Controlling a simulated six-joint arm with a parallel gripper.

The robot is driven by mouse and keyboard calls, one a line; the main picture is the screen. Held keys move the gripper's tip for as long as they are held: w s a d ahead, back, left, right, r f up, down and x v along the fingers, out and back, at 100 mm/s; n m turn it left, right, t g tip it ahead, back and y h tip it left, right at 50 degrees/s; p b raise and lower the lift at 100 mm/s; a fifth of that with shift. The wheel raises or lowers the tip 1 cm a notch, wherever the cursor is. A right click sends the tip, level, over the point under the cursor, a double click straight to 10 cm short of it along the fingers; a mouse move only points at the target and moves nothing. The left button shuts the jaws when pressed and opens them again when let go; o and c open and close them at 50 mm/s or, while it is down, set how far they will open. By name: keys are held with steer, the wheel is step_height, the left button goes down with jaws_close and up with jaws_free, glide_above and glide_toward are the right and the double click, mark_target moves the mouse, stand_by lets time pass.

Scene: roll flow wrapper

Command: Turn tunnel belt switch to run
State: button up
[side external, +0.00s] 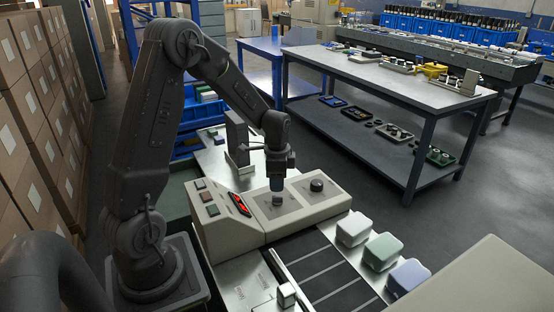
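A beige control box (330,211) stands on the metal worktop with two dark round knobs on its top. The left knob (278,200) is directly under my gripper (277,189). The right knob (316,185) is uncovered. Labels around the knobs are too small to read, so I cannot tell which is the tunnel belt switch or where it points.
A sloped panel (227,230) with coloured buttons and a red display adjoins the box on the left. A dark slatted belt (325,275) lies in front, with white, green and blue blocks to its right. An upright grey bracket (238,138) stands behind my gripper.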

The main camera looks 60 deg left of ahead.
mark_target(277, 196)
step_height(277, 196, up, 9)
steer(key=shift+f, duration=0.15)
steer(key=s+d+r+n+t, duration=0.2)
steer(key=s+d+r, duration=0.3)
steer(key=s+d, duration=0.3)
steer(key=s+d+r+n+t, duration=0.3)
steer(key=s+d, duration=0.5)
steer(key=d, duration=0.3)
step_height(277, 196, up, 2)
steer(key=shift+r+n+t, duration=0.1)
steer(key=shift+n+t, duration=0.2)
steer(key=shift+n, duration=0.3)
steer(key=shift+o, duration=0.4)
